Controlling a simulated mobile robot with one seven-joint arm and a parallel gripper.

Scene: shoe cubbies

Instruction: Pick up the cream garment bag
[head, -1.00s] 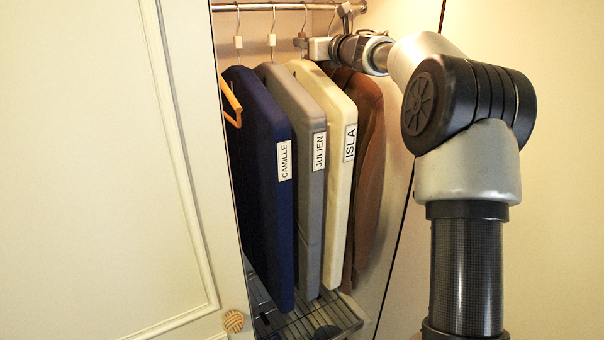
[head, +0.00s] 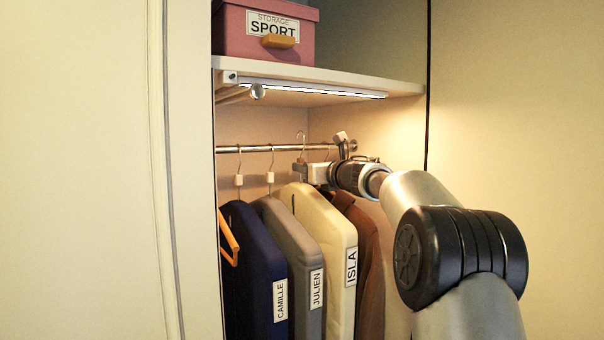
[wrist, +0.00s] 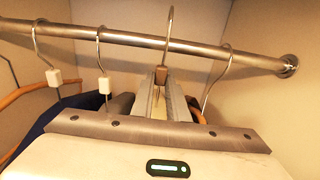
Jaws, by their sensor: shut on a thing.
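The cream garment bag (head: 322,228), labelled ISLA, hangs upright in the closet between the grey JULIEN bag and a brown garment. My gripper (wrist: 158,95) is shut on the small block at the base of its hanger hook, just above the bag's top. In the head view my gripper (head: 308,174) reaches in from the right. The bag's hook (wrist: 169,35) stands higher than the neighbouring hooks, its curved top above the rail. Whether the hook is fully clear of the rail cannot be told.
A metal rail (head: 228,149) crosses the closet. The navy CAMILLE bag (head: 250,262), grey JULIEN bag (head: 293,262), an orange hanger (head: 229,239) and the brown garment (head: 369,285) hang close by. A lit shelf (head: 405,87) with a pink SPORT box (head: 235,32) is above.

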